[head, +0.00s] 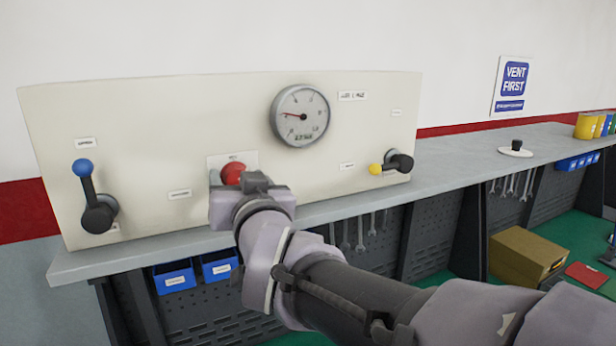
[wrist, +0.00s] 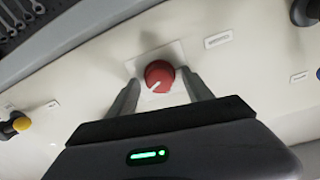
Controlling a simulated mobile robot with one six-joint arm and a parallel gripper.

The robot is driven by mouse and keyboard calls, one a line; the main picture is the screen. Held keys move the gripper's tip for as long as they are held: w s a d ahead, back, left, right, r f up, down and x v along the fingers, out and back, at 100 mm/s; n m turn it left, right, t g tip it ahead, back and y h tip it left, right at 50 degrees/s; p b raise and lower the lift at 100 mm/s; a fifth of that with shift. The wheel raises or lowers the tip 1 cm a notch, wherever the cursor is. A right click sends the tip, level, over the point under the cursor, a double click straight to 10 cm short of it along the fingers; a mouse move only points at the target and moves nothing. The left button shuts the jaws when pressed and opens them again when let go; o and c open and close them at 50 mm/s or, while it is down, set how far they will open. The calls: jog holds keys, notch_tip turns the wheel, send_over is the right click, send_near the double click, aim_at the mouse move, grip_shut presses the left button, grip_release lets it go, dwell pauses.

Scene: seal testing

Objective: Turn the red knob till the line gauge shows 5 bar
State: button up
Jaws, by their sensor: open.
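The red knob (head: 233,173) is on the cream panel (head: 140,130), below and left of the round line gauge (head: 300,115). The gauge has a white face and a red needle pointing left; its digital readout is too small to read surely. In the wrist view the red knob (wrist: 159,75) shows a white pointer line toward the lower left. My gripper (wrist: 165,92) is open, with one finger on each side of the knob. I see no clear contact between fingers and knob. In the head view my gripper (head: 228,184) partly hides the knob.
A blue-tipped lever (head: 88,190) is at the panel's left, and a yellow-tipped lever (head: 391,164) at its right. A grey bench (head: 450,165) runs below the panel. A "VENT FIRST" sign (head: 513,85) hangs on the wall. Blue bins (head: 174,277) hang under the bench.

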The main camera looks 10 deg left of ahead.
grip_shut()
jog(key=shift+f, duration=0.1)
jog(key=c, duration=1.3)
grip_release()
jog(key=m+b, duration=0.2)
jog(key=b, duration=0.1)
jog(key=shift+f+m, duration=0.15)
jog(key=shift+m, duration=0.25)
jog(key=c, duration=1.3)
grip_release()
jog(key=m+b, duration=0.3)
jog(key=m, duration=0.1)
jog(key=c, duration=1.3)
grip_release()
jog(key=m+b, duration=0.1)
jog(key=m, duration=0.3)
jog(key=shift+m+g, duration=0.4)
jog(key=m+b, duration=0.1)
jog(key=m, duration=0.3)
jog(key=shift+w+f+b, duration=0.1)
jog(key=shift+f+b, duration=0.05)
jog(key=shift+b, duration=0.15)
jog(key=shift+m, duration=0.4)
